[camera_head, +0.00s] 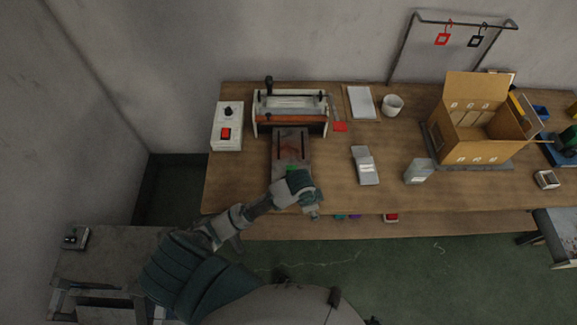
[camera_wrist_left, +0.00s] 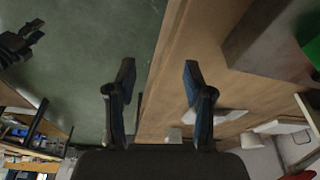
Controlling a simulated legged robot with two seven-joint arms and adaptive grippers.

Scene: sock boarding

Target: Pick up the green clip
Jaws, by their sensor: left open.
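A small green clip (camera_head: 291,168) lies on the dark metal plate (camera_head: 291,147) in front of the sealing machine. It is partly covered by my left wrist in the head view. In the left wrist view a green piece (camera_wrist_left: 312,52) shows at the right edge, cut off, next to the plate's block (camera_wrist_left: 272,45). My left gripper (camera_head: 314,214) is over the table's front edge, just below and right of the clip. In the left wrist view its fingers (camera_wrist_left: 158,78) are apart with nothing between them. A dark claw-like shape at that view's upper left may be my right gripper.
The sealing machine (camera_head: 290,112) and a white switch box (camera_head: 227,126) stand behind and left. Grey pouches (camera_head: 365,165) lie right of the plate, and an open cardboard box (camera_head: 470,138) stands farther right. The wooden table (camera_head: 335,180) is clear between plate and pouches.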

